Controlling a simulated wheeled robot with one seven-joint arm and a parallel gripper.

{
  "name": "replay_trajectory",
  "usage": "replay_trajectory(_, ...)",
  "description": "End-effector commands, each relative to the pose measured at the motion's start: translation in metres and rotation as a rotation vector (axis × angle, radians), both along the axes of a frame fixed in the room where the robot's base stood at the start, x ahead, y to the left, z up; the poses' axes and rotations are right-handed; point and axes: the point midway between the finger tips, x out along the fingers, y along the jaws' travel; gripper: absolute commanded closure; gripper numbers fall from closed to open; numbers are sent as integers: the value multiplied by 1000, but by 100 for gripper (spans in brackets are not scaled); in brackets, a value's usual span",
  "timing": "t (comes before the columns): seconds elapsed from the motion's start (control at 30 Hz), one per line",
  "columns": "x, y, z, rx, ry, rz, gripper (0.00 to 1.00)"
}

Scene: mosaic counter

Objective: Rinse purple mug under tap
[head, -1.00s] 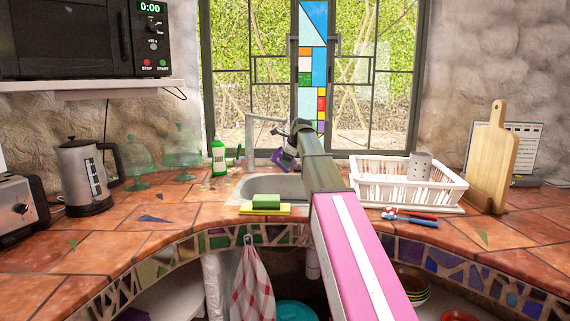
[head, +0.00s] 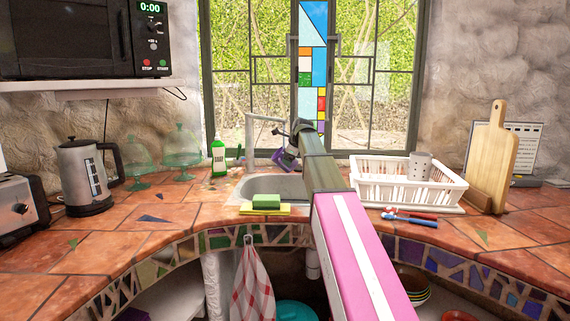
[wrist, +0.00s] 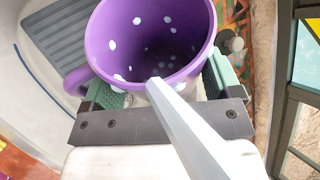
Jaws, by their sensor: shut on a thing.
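The purple mug (wrist: 113,40) with white dots is in the wrist view, its open mouth facing the camera and its handle at the left. My gripper (wrist: 160,95) is shut on the mug, with a green finger pad on each side. The pale tap spout (wrist: 190,130) crosses the wrist view in front of the mug's rim. No water shows. In the head view the mug (head: 284,160) is small and tilted by the tap (head: 250,140), above the back of the sink (head: 271,185). My arm hides part of the sink and most of my gripper there.
A green soap bottle (head: 218,158) stands left of the tap. A sponge (head: 266,202) lies on the sink's front edge. A white dish rack (head: 405,187) stands close to the right of my arm. The window (head: 240,100) is behind the tap.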

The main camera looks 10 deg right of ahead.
Motion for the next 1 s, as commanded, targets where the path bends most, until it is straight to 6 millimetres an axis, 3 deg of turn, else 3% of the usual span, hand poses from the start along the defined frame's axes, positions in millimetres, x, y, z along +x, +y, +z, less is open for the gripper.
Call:
replay_trajectory(0.57,-3,6,0,0,-1,0,47)
replay_trajectory(1.0,-52,7,0,0,-2,-1,47)
